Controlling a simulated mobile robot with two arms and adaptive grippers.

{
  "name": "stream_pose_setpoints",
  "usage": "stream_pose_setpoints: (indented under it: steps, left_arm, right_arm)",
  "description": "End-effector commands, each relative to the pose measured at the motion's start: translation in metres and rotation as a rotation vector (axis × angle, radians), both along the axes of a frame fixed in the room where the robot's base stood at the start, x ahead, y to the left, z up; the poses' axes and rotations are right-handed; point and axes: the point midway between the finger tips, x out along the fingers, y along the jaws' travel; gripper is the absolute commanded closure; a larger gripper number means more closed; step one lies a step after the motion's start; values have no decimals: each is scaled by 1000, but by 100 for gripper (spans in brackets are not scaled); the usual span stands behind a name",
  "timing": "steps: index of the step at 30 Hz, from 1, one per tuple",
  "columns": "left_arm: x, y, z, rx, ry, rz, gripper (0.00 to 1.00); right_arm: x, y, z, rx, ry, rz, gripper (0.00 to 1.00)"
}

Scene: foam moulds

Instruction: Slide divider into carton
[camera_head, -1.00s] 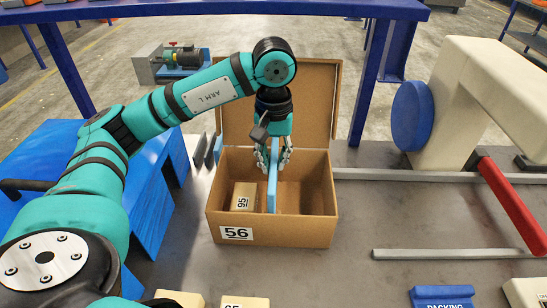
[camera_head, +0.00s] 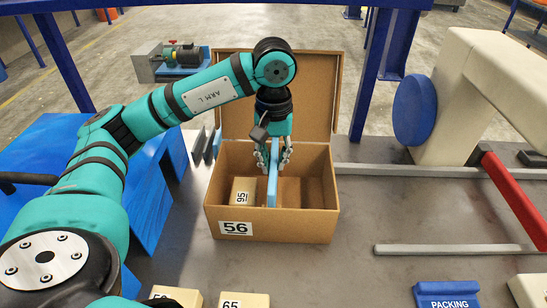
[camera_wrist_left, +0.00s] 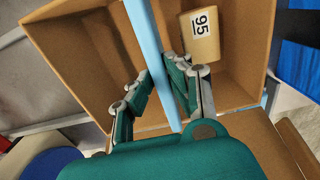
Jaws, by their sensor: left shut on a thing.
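The open brown carton (camera_head: 225,218) marked 56 stands on the grey table with its lid raised at the back. A thin blue divider (camera_head: 272,185) stands upright inside the carton, near its middle. My left gripper (camera_head: 273,160) points down into the carton and is shut on the divider's upper part. In the left wrist view the divider (camera_wrist_left: 150,45) runs between the fingers (camera_wrist_left: 158,92). A tan block marked 95 (camera_head: 243,191) sits in the carton to the left of the divider; it also shows in the wrist view (camera_wrist_left: 201,36). The divider's lower edge is partly hidden. My right gripper is not in view.
Dark and blue panels (camera_head: 203,145) stand just left of the carton. A blue stand (camera_head: 150,185) is further left. A metal rail (camera_head: 440,249), a red bar (camera_head: 515,200) and a cream machine (camera_head: 480,90) lie to the right. Tan blocks (camera_head: 243,300) sit at the front edge.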

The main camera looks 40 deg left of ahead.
Motion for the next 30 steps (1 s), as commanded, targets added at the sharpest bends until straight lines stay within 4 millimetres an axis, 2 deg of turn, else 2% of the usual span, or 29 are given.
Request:
stream_pose_setpoints:
  steps: [11,12,18,26,30]
  left_arm:
    - [0,0,-3,0,0,0,100]
    - [0,0,-3,0,0,0,81]
    - [0,0,-3,0,0,0,57]
    - [0,0,-2,0,0,0,57]
    - [1,0,10,-2,-3,1,57]
  right_arm:
    - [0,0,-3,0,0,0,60]
    - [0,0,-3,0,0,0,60]
    - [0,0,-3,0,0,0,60]
    - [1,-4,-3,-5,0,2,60]
    - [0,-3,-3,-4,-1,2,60]
